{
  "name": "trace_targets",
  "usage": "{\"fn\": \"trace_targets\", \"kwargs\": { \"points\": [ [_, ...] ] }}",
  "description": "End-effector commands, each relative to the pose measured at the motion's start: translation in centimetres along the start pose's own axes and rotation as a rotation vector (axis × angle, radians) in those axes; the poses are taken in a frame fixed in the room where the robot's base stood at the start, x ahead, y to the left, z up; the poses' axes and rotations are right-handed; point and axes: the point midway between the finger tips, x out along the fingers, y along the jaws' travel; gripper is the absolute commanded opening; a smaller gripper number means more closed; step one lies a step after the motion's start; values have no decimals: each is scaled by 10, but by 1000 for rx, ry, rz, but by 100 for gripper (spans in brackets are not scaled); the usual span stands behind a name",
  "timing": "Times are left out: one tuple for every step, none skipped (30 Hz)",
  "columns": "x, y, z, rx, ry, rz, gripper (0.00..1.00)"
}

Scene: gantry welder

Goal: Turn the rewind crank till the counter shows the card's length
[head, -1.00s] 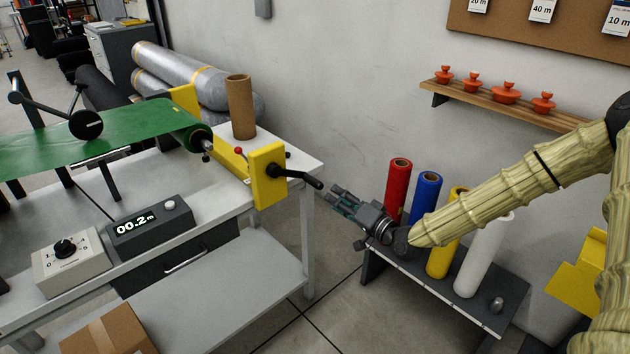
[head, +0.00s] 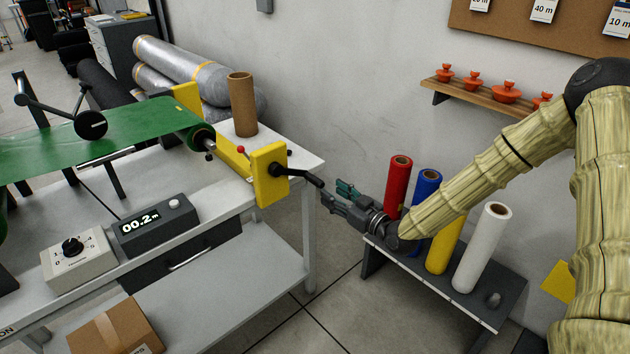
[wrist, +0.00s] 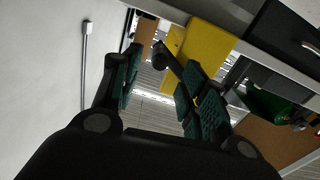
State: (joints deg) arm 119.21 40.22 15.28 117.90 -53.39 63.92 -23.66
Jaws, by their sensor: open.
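The rewind crank (head: 302,176) is a black arm with a handle, sticking out to the right from the yellow bracket (head: 268,175) at the table's end. My gripper (head: 336,192) is open and empty, just right of the crank handle's end. In the wrist view the crank (wrist: 161,57) shows beyond and between my open fingers (wrist: 160,88), with the yellow bracket (wrist: 205,48) behind it. I cannot tell whether a finger touches the handle. The counter (head: 155,224) reads 00.2 m. Cards hang on the cork board, reading 40 m (head: 543,10) and 10 m (head: 616,20); the leftmost is cut off.
A green sheet (head: 100,135) runs over the table, with a cardboard tube (head: 242,105) standing near the crank. Red (head: 398,185), blue, yellow and white rolls stand on a low bench (head: 435,282) beside my gripper. A dial box (head: 78,257) sits left of the counter.

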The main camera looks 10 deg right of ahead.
Motion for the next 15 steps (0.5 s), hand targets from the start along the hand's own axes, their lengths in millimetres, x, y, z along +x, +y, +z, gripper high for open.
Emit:
{"fn": "trace_targets", "kwargs": {
  "points": [
    [8,0,-1,0,1,0,43],
    [13,0,-1,0,1,0,43],
    [20,0,0,0,0,-1,43],
    [25,0,-1,0,0,-1,43],
    [30,-1,-1,0,0,-2,43],
    [36,-1,-1,1,0,-1,43],
    [41,0,-1,1,0,0,43],
    [46,0,-1,1,0,0,43],
    [52,0,-1,1,1,-1,43],
    [57,0,-1,1,1,-1,43],
    [61,0,-1,1,1,-1,43],
    [66,-1,-1,1,0,-1,43],
    [69,0,0,1,0,-1,43],
    [72,0,0,1,0,-1,43],
    [76,0,0,1,0,0,43]
  ]
}}
